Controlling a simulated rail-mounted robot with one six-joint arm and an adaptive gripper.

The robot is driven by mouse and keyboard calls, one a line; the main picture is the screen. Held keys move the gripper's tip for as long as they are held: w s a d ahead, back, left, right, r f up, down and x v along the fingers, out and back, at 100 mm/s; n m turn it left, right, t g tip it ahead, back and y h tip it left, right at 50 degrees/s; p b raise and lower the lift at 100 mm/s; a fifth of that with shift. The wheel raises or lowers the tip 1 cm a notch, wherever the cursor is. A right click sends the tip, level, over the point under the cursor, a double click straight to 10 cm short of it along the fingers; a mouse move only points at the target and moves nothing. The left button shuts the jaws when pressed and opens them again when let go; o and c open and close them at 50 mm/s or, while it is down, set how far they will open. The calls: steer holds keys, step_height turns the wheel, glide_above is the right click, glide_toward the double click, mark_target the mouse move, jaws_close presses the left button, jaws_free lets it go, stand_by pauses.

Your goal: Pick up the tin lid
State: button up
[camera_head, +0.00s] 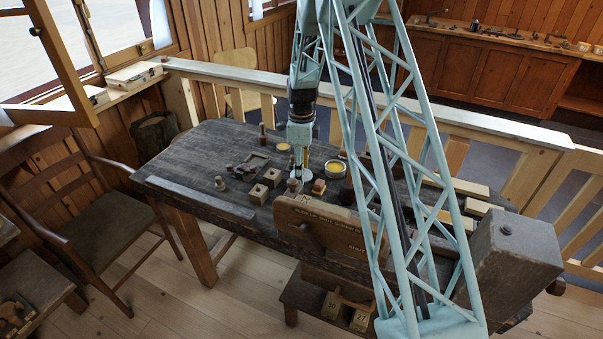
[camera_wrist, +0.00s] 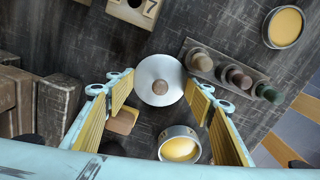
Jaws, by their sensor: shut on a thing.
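The tin lid (camera_wrist: 147,92) is a round, pale metal disc with a brown wooden knob in its middle. In the head view the lid (camera_head: 303,176) is a small pale disc under my gripper, partly covered by the fingers. My gripper (camera_wrist: 160,84) has its yellow-padded fingers on either side of the lid, shut on it. In the head view my gripper (camera_head: 298,172) points down over the workbench. I cannot tell whether the lid touches the bench. An open round tin (camera_wrist: 180,147) with yellow contents stands near the lid.
The dark workbench (camera_head: 190,160) holds square blocks with holes (camera_head: 272,177) left of the gripper. In the wrist view, a strip with three rounded knobs (camera_wrist: 238,77) lies right of the lid. Another yellow-filled round tin (camera_wrist: 285,27) is farther right. An upright wooden board (camera_head: 325,225) stands in front.

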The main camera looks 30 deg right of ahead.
steer(key=shift+r+p, duration=0.4)
steer(key=shift+r, duration=4.4)
steer(key=shift+d, duration=0.15)
